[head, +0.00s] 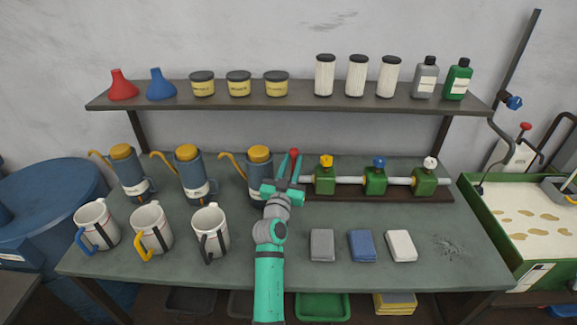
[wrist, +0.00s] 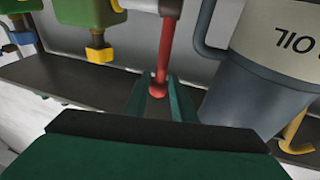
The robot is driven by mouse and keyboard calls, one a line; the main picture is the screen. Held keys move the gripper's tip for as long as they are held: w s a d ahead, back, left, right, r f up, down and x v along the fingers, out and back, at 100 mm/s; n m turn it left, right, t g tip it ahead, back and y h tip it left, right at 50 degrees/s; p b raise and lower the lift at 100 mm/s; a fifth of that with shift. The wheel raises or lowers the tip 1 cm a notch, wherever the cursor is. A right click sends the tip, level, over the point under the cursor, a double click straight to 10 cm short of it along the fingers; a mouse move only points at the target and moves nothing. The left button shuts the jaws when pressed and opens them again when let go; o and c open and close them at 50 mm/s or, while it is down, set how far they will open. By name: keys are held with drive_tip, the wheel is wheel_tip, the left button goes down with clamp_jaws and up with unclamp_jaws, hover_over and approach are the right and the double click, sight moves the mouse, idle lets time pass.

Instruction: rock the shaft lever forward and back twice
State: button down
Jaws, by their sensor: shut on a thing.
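The shaft lever is a red rod with a round red knob. In the head view only its knob (head: 294,153) shows, at the left end of the pale shaft on the bench. In the wrist view the red lever (wrist: 167,45) runs down from the top edge and its knob lies between the fingers. My gripper (head: 290,165) is shut on the lever at its knob; its green fingers also show in the wrist view (wrist: 160,98). The lever's foot is hidden in the head view by my gripper.
An oil can (head: 259,172) stands just left of my gripper. Green valve blocks (head: 324,181) line the shaft (head: 350,181) to the right. Mugs (head: 210,232) stand at the front left, cloths (head: 322,245) at the front right. A shelf (head: 300,101) with jars and bottles hangs above.

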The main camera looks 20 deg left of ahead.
drive_tip(key=shift+s+a+r, duration=0.1)
drive_tip(key=shift+s+r, duration=0.1)
drive_tip(key=shift+r, duration=0.15)
drive_tip(key=shift+d+t, duration=0.35)
drive_tip(key=shift+t, duration=0.15)
drive_tip(key=c, duration=1.7)
unclamp_jaws()
drive_tip(key=shift+a+f, duration=0.15)
drive_tip(key=shift+f, duration=0.05)
drive_tip(key=shift+s+f, duration=0.1)
drive_tip(key=shift+s, duration=0.15)
drive_tip(key=shift+v, duration=3.5)
